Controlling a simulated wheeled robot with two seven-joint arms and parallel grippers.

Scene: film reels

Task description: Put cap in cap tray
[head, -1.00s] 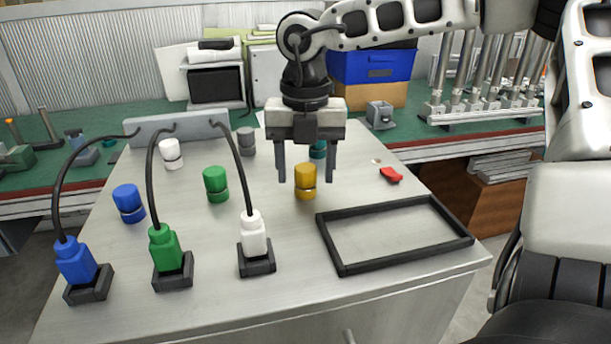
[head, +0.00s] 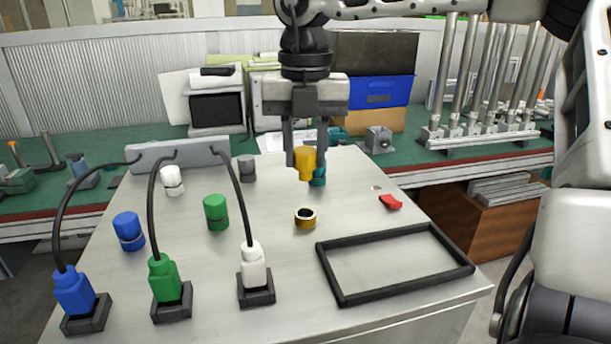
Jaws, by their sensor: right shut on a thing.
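My right gripper (head: 305,162) points down over the metal table and is shut on a yellow cap (head: 305,164). The cap is in the air, above and a little behind an open yellow-rimmed base (head: 305,218) that stands on the table. The cap tray looks to be the black rectangular frame (head: 340,290) lying flat at the table's front right; it is empty. Other capped pieces stand on the table: blue (head: 129,231), green (head: 216,213), white (head: 172,181), grey (head: 247,168) and teal (head: 318,176), the teal one partly hidden by the yellow cap. My left gripper is not in view.
Blue (head: 74,291), green (head: 164,277) and white (head: 251,265) cabled plugs stand in black holders at the front left. A small red piece (head: 390,202) lies behind the black frame. A green workbench (head: 420,160) runs behind the table.

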